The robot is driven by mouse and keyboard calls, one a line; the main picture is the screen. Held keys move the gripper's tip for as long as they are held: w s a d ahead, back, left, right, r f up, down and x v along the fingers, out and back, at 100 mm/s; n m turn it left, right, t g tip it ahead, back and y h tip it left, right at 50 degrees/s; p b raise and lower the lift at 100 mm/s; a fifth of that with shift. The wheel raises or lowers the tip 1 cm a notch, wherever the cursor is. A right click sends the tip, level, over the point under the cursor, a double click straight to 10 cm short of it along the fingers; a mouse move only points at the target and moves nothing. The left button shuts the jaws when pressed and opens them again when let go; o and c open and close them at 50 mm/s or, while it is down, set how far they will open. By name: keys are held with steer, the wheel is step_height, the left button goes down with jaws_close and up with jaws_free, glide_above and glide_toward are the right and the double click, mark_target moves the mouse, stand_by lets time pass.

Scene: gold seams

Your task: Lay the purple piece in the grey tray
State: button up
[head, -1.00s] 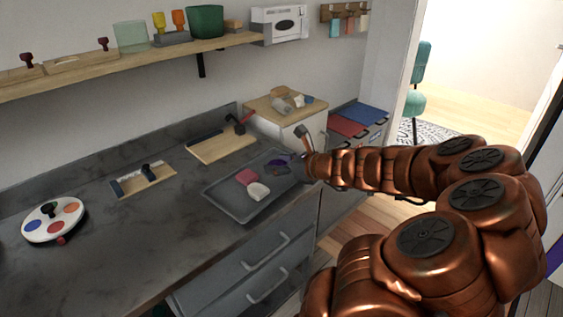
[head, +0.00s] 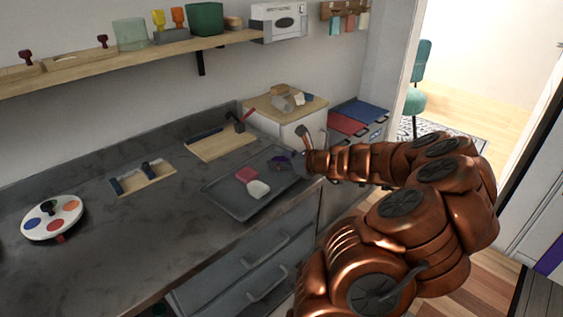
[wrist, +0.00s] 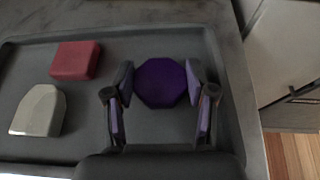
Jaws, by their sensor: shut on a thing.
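The purple piece (wrist: 161,82) is a dark octagonal block over the grey tray (wrist: 25,85). It sits between the two fingers of my gripper (wrist: 160,98), which is shut on it. In the head view the purple piece (head: 281,160) shows small at the right part of the grey tray (head: 236,208), beside my gripper (head: 297,163). Whether the piece touches the tray floor cannot be told. A red piece (wrist: 75,60) and a pale grey-white piece (wrist: 39,110) lie in the left part of the tray.
A wooden board (head: 222,143) lies behind the tray, with a red-handled tool (head: 241,120) near it. A white cabinet with a wooden top (head: 286,110) stands behind right. The counter's front edge and drawers (head: 255,255) are close to the tray. The tray's middle front is bare.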

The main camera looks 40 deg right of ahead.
steer(key=shift+f, duration=0.1)
steer(key=o, duration=1.2)
steer(key=shift+s+r, duration=0.3)
steer(key=shift+s, duration=0.05)
steer(key=v, duration=1.1)
steer(key=shift+s+d, duration=0.1)
